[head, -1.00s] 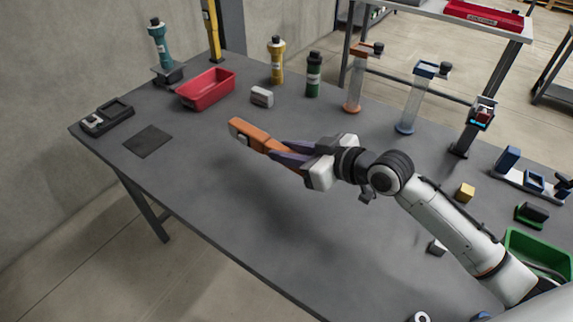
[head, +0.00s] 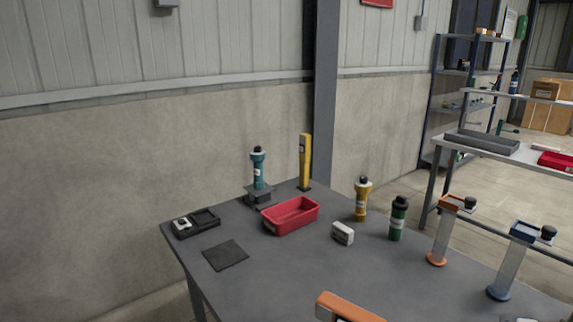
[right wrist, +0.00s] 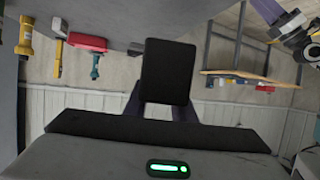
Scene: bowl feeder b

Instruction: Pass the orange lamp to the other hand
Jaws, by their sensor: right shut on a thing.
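The orange lamp (head: 345,308) shows at the bottom edge of the head view, with only its end in frame. In the right wrist view my right gripper (right wrist: 160,108) is shut on it; the lamp shows there as a dark block (right wrist: 167,72) between the two purple fingers. The right gripper is out of the head view. At the upper right of the right wrist view, a purple finger and white body look like part of my left gripper (right wrist: 270,12). It is cut off by the frame, apart from the lamp, and its opening is unclear.
On the table (head: 300,275) stand a red bin (head: 291,217), yellow (head: 361,200) and green (head: 398,218) torches, a teal torch (head: 258,170) and a small white block (head: 343,233). A dark square pad (head: 226,255) lies near the left edge. The middle is clear.

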